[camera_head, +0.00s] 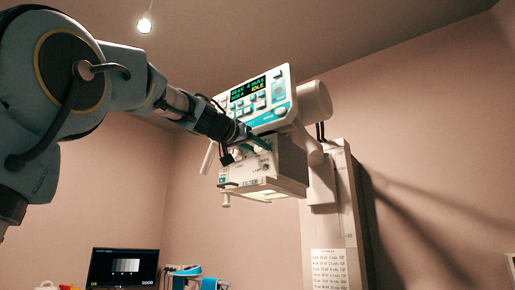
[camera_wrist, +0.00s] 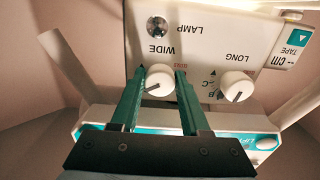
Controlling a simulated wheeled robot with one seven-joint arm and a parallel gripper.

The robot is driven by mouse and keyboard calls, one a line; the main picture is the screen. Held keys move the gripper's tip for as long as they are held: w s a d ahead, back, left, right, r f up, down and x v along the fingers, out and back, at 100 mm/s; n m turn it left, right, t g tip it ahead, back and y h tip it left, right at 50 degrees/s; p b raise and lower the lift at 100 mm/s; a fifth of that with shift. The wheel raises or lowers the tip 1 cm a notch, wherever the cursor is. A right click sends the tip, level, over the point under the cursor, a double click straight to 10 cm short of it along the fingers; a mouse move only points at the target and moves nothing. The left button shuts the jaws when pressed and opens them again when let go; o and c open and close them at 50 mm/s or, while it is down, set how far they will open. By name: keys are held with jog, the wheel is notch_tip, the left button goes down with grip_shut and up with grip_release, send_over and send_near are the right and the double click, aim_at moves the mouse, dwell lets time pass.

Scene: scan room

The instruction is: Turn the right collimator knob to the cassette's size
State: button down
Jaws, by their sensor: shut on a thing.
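The collimator box (camera_head: 280,172) hangs under the control panel in the head view. In the wrist view its face is upside down, with a white knob labelled WIDE (camera_wrist: 160,83) and another labelled LONG (camera_wrist: 237,86). With the lettering upright, the WIDE knob is the right one. My gripper (camera_wrist: 160,71) has its green fingers on either side of the WIDE knob and is shut on it. The knob's dark pointer line is visible, slanting to the left. In the head view, my gripper (camera_head: 264,147) reaches the box's front and hides the knob. No cassette is seen.
The control panel (camera_head: 283,80) with a lit display reading IDLE sits just above the gripper. A LAMP button (camera_wrist: 157,26) and a TAPE label (camera_wrist: 298,38) are near the knobs. A chart (camera_head: 328,268) hangs on the column; a monitor (camera_head: 122,268) stands low at left.

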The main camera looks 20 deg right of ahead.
jog(key=shift+n, duration=0.4)
jog(key=n, duration=0.2)
jog(key=shift+n+b, duration=0.4)
jog(key=shift+r+n+p, duration=0.1)
jog(key=shift+n+p, duration=0.55)
jog(key=shift+n, duration=5.25)
jog(key=shift+c, duration=2)
grip_release()
jog(key=shift+s, duration=0.1)
